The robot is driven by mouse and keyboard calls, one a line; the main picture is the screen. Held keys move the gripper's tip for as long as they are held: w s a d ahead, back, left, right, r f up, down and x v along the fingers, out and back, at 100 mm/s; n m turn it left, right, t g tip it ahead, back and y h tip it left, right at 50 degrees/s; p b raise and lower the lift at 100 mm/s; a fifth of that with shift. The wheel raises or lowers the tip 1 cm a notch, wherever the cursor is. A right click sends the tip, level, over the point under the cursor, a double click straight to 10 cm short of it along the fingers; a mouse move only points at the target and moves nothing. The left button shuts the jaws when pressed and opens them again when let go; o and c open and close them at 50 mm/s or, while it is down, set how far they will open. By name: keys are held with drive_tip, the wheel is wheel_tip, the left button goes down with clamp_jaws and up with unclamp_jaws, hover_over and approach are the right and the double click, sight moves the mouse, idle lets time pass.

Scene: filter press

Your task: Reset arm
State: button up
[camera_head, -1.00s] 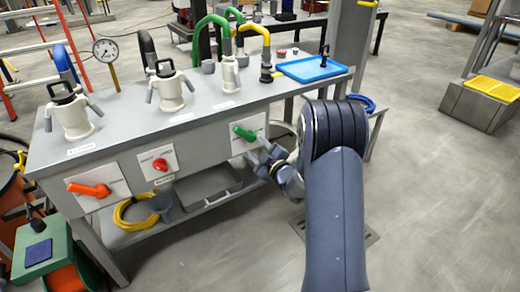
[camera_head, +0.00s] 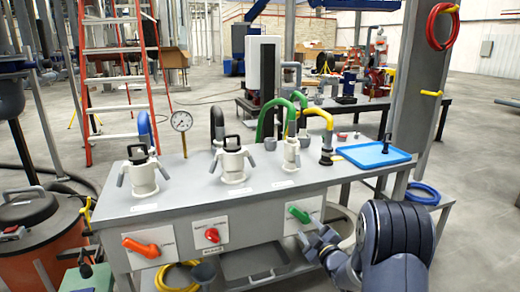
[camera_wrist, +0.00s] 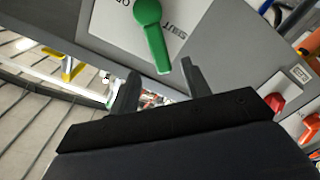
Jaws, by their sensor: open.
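My gripper (camera_wrist: 158,85) shows in the wrist view with its two dark fingers apart and nothing between them. Just beyond the fingers is a green valve handle (camera_wrist: 152,35) on a grey panel. I cannot tell whether a finger touches it. In the head view my arm comes up at the lower right, with my gripper (camera_head: 318,240) just in front of the bench's front panel, below the green handle (camera_head: 298,214). The fingers are small there and partly hidden by the wrist.
The bench (camera_head: 250,190) also carries an orange handle (camera_head: 141,248), a red knob (camera_head: 212,235), white valve bodies, a gauge (camera_head: 181,122) and a blue tray (camera_head: 372,155). A grey post (camera_head: 408,95) stands behind at the right. The floor at the right is open.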

sight(298, 215)
drive_tip(key=b+x, duration=0.1)
drive_tip(key=x, duration=0.5)
drive_tip(key=shift+w+a+f, duration=0.1)
drive_tip(key=shift+w, duration=0.3)
drive_tip(key=shift+w+a, duration=0.1)
drive_tip(key=shift+w, duration=0.25)
drive_tip(key=shift+r+m+p, duration=0.25)
drive_tip(key=shift+m+p, duration=0.05)
drive_tip(key=shift+p, duration=0.2)
drive_tip(key=shift+f+b, duration=0.2)
drive_tip(key=shift+b, duration=0.15)
